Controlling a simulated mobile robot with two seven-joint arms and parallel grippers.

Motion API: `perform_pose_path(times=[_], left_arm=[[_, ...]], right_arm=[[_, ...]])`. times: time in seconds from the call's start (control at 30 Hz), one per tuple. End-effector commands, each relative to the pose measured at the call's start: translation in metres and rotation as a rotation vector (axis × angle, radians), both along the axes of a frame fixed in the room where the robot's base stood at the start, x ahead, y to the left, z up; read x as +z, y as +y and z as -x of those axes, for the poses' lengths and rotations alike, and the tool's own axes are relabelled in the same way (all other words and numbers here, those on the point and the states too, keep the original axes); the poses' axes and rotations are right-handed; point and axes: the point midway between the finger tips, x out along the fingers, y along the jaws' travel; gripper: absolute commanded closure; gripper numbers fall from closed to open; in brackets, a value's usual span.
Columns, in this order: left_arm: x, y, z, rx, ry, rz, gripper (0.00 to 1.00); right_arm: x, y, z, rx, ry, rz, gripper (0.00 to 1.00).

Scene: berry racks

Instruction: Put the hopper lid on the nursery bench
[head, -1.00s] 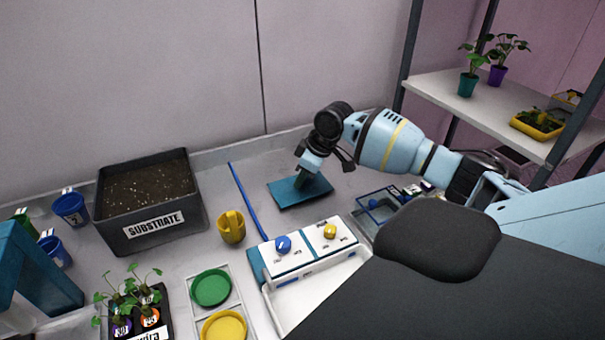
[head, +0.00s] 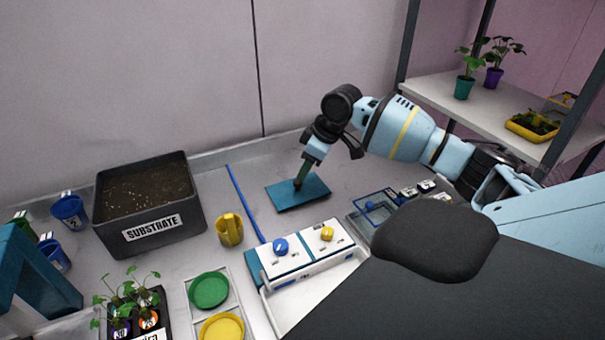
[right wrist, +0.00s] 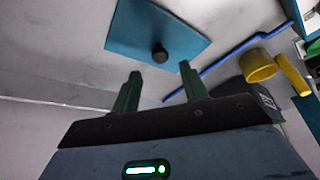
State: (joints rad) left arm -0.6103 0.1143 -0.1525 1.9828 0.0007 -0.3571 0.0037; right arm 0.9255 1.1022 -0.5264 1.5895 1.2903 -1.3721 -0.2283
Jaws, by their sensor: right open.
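The hopper lid (head: 283,196) is a flat teal-blue plate lying on the nursery bench (head: 345,195) near the back wall. In the right wrist view the lid (right wrist: 136,32) shows a round black knob (right wrist: 159,53) on its top. My right gripper (head: 301,183) is above the lid in the head view. In the right wrist view its two fingers (right wrist: 158,80) are spread apart with nothing between them, clear of the knob. My left gripper is not in view.
A blue rod (head: 245,203) and a yellow cup (head: 229,230) are left of the lid. A white box with blue and yellow knobs (head: 304,252) stands in front. The substrate bin (head: 150,239) is at left. A shelf (head: 470,102) with plants stands at right.

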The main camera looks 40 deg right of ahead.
Motion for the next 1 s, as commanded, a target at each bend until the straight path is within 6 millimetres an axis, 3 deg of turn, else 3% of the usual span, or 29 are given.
perform_pose_path(times=[0.2,0.4,1.0], left_arm=[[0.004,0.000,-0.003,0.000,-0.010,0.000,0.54],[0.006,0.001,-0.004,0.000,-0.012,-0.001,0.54],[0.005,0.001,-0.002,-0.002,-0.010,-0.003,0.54]], right_arm=[[0.039,-0.007,0.014,0.000,-0.001,0.000,0.56],[0.058,-0.010,0.021,0.000,0.000,-0.001,0.56],[0.062,-0.011,0.023,0.001,0.002,-0.001,0.56]])
